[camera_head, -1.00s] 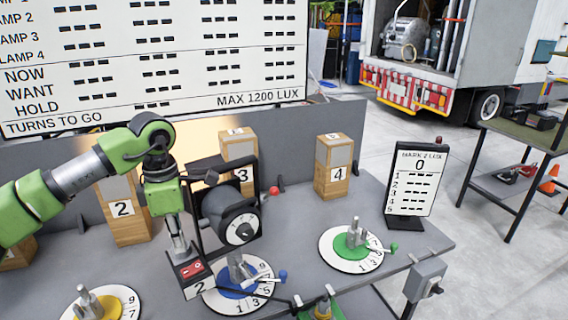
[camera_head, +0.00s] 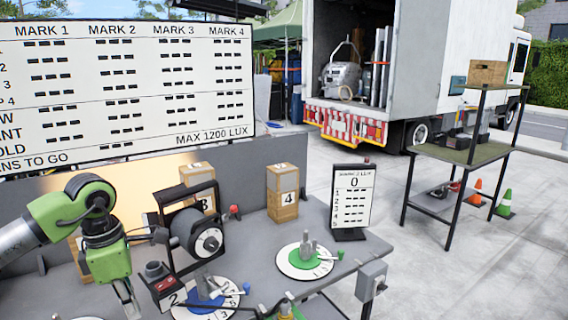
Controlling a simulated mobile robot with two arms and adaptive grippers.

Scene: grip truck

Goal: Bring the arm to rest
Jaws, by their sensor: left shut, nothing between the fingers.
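My left arm is green and grey and comes in from the left. Its gripper (camera_head: 128,303) is shut and empty, pointing down beside the small box with a red switch (camera_head: 165,285) and a "2" label. A gap shows between the fingers and that box. The black lamp (camera_head: 198,238) in its square frame stands just right of the arm.
The blue dial (camera_head: 205,298) and the green dial (camera_head: 303,262) lie on the grey table. Wooden block 4 (camera_head: 283,192) and a small lux display (camera_head: 352,197) stand behind. A big board (camera_head: 125,90) fills the upper left.

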